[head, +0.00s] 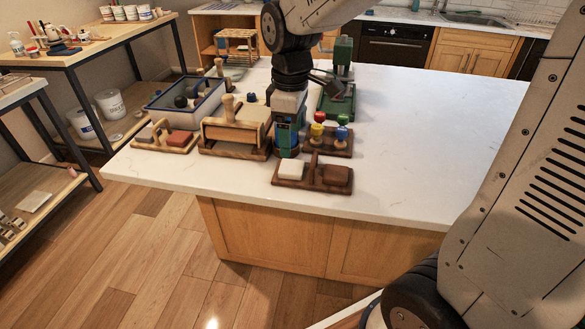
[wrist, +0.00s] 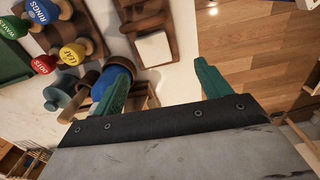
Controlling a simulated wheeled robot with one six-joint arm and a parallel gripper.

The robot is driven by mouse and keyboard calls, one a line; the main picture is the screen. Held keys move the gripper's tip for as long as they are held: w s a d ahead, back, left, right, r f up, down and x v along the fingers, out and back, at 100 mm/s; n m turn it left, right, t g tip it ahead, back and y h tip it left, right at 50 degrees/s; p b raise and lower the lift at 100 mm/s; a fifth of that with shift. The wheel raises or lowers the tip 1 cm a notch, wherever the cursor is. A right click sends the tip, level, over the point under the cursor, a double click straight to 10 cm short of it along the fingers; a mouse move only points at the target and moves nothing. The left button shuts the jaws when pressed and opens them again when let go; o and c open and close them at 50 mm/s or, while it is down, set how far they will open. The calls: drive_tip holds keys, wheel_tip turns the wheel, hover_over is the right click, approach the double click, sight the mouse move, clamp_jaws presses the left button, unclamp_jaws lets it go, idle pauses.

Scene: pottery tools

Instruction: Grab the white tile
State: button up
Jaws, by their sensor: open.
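The white tile (head: 291,171) is a small pale block in the left part of a dark wooden holder (head: 312,185) near the front edge of the counter. A brown block (head: 337,175) sits at its right. The white tile also shows in the wrist view (wrist: 152,49), beyond and between my finger tips. My gripper (head: 287,150) points down just behind the holder, close to the tile but apart from it. In the wrist view my gripper (wrist: 162,76) has its two green fingers spread wide, with nothing held between them.
A wooden press (head: 236,132) stands just left of my gripper. Colored knob stamps (head: 330,133) stand on a wooden rack to its right. Further left are a holder with grey and red blocks (head: 166,138) and a blue-rimmed tray (head: 186,106). The right of the counter is clear.

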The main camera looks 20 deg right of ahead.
sight(289, 166)
drive_tip(key=shift+w+a+f+n, duration=0.2)
drive_tip(key=shift+w+f+n, duration=0.2)
drive_tip(key=shift+w+f, duration=0.4)
drive_tip(key=f, duration=0.7)
drive_tip(key=shift+s+d+f, duration=0.1)
drive_tip(key=shift+d+f, duration=0.05)
drive_tip(key=shift+d, duration=0.15)
drive_tip(key=c, duration=1.1)
